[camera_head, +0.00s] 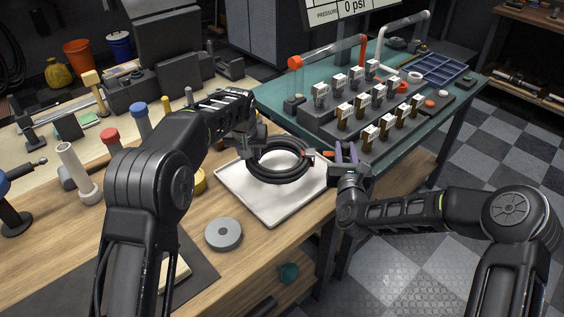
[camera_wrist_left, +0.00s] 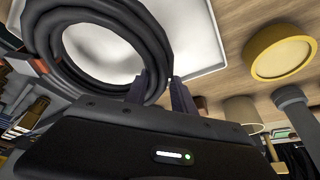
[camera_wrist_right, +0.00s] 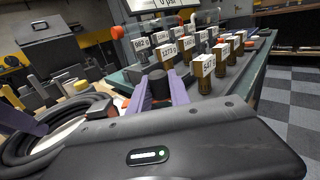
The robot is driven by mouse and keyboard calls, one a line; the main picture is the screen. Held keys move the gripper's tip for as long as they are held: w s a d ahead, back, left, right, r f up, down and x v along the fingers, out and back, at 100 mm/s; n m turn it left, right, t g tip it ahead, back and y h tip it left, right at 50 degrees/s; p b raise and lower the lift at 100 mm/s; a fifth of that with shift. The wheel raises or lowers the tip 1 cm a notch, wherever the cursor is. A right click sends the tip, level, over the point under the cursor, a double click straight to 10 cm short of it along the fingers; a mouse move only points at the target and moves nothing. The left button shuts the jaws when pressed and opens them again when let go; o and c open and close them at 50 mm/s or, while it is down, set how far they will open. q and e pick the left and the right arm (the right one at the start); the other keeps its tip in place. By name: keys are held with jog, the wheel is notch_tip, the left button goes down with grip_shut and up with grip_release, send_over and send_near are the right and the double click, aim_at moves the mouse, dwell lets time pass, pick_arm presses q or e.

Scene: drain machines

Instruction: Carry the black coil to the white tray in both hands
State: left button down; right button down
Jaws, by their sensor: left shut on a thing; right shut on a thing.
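The black coil (camera_head: 280,174), several loops of thick hose, is over the white tray (camera_head: 262,209); I cannot tell whether it touches. My left gripper (camera_head: 250,147) is at its left side, shut on it; the left wrist view shows the coil (camera_wrist_left: 150,40) at the fingertips (camera_wrist_left: 162,82), over the tray (camera_wrist_left: 205,40). My right gripper (camera_head: 346,153) is at its right side, by an orange fitting (camera_head: 326,153). In the right wrist view its fingers (camera_wrist_right: 164,88) close on a black part that seems to belong to the coil (camera_wrist_right: 50,133).
A grey disc (camera_head: 223,234) lies on the wooden bench in front of the tray. A yellow round piece (camera_wrist_left: 281,58) is left of the tray. A teal table (camera_head: 400,160) with a rack of labelled fittings (camera_head: 368,125) stands behind and to the right.

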pick_arm(q)
jog(key=shift+w+a, duration=0.15)
pick_arm(e)
jog(key=shift+w, duration=0.1)
pick_arm(q)
jog(key=shift+r, duration=0.1)
pick_arm(e)
jog(key=shift+r, duration=0.15)
